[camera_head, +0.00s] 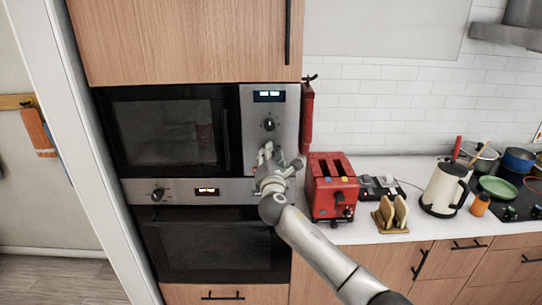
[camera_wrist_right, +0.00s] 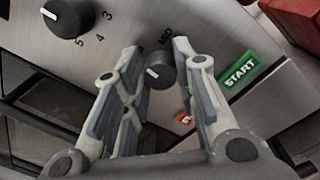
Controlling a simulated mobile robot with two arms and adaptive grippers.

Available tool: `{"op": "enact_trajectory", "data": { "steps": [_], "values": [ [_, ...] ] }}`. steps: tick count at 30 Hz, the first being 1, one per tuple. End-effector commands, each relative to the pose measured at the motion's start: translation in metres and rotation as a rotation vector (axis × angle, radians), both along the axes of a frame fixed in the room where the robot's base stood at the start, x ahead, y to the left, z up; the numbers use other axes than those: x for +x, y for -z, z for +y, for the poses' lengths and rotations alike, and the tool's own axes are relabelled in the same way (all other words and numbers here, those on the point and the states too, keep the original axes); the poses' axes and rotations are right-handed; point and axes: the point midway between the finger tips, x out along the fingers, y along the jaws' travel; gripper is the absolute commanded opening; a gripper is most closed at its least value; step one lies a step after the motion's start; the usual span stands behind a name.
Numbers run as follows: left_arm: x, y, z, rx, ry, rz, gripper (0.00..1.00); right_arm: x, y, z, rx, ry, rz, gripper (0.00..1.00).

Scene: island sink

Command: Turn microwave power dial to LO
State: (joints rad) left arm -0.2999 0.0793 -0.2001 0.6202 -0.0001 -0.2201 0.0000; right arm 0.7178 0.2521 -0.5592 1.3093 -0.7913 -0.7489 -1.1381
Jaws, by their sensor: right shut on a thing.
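The microwave (camera_head: 165,132) is built into the wall unit, with a steel control panel on its right side. My right gripper (camera_head: 267,152) is at the lower part of that panel, and it also shows in the right wrist view (camera_wrist_right: 159,50). Its fingers are shut on the small dark power dial (camera_wrist_right: 160,74), one on each side. The word MID shows just above the dial in that view. The dial's pale mark is on its left side there; the LO label is not readable. In the head view the gripper hides this dial. My left gripper is not in view.
A second, numbered dial (camera_wrist_right: 68,17) sits on the panel, also above my gripper in the head view (camera_head: 269,124). A green START button (camera_wrist_right: 239,70) is beside the right finger. The red toaster (camera_head: 331,186) stands close to the right. The oven (camera_head: 215,245) is below.

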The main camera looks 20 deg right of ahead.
Motion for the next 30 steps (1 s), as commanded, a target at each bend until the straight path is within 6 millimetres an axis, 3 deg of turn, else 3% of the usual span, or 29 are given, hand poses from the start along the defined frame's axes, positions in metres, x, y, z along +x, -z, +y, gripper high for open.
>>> {"op": "enact_trajectory", "data": {
  "steps": [9, 24, 25, 30],
  "values": [
    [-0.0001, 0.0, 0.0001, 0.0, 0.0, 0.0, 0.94, -0.0004, 0.0034, 0.0009, -0.095, -0.001, 0.034, 0.03],
    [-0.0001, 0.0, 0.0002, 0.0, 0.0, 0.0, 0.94, -0.0004, 0.0041, 0.0009, -0.11, 0.0, 0.039, 0.03],
    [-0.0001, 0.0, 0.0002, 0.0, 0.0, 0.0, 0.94, -0.0004, 0.0041, 0.0009, -0.11, 0.0, 0.039, 0.31],
    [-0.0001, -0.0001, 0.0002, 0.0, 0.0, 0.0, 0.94, -0.0003, 0.0025, 0.0007, -0.109, 0.0, 0.036, 0.48]
  ]
}}
